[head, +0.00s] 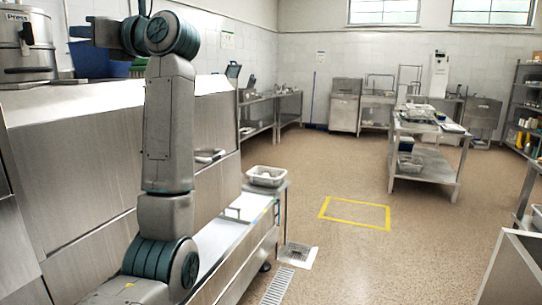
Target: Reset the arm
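My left arm (168,125) rises from the bottom left of the head view and bends at the top. Its wrist end points left, and my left gripper (88,30) shows there as a small dark shape, high in front of the tiled wall. Its fingers are too unclear to tell whether they are open or shut, and I see nothing held in it. My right arm and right gripper are not in view.
A metal basket (267,175) stands on the low steel bench (240,225) right of my arm. Blue bins (98,62) and a steel pot (25,45) stand at the upper left. A steel table (430,165) stands farther right. The floor around the yellow square (357,202) is clear.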

